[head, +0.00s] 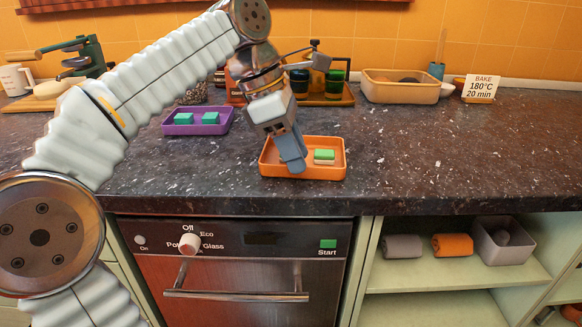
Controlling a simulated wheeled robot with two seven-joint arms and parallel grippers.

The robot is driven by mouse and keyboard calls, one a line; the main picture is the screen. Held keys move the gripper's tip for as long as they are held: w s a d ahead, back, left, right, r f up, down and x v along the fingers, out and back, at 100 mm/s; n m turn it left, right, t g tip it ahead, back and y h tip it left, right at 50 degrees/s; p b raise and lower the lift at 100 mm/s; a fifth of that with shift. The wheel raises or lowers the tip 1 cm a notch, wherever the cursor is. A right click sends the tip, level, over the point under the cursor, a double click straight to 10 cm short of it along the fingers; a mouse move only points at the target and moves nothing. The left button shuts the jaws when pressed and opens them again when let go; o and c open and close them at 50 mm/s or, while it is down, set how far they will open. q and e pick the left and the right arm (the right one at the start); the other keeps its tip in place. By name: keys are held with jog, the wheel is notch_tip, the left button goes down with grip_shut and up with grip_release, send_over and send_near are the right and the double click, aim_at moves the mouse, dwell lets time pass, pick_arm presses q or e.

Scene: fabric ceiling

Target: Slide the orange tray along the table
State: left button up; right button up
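The orange tray (333,172) lies on the dark speckled countertop, near its front edge. A green-and-cream block (324,157) sits in the tray's right part. My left gripper (292,165) points down into the left-middle part of the tray, its blue-grey fingers reaching low beside the block and apart from it. The fingers overlap in this view, so any gap between them is hidden. I cannot tell whether they touch the tray's floor or wall. My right gripper is not in view.
A purple tray (171,129) with two teal blocks stands to the left. Behind are a rack with dark green cups (335,83), a tan bin (400,92) and a sign (479,89). The countertop (440,150) right of the orange tray is clear. An oven (237,270) is below.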

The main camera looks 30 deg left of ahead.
pick_arm(q)
jog(key=shift+x, duration=0.9)
grip_shut()
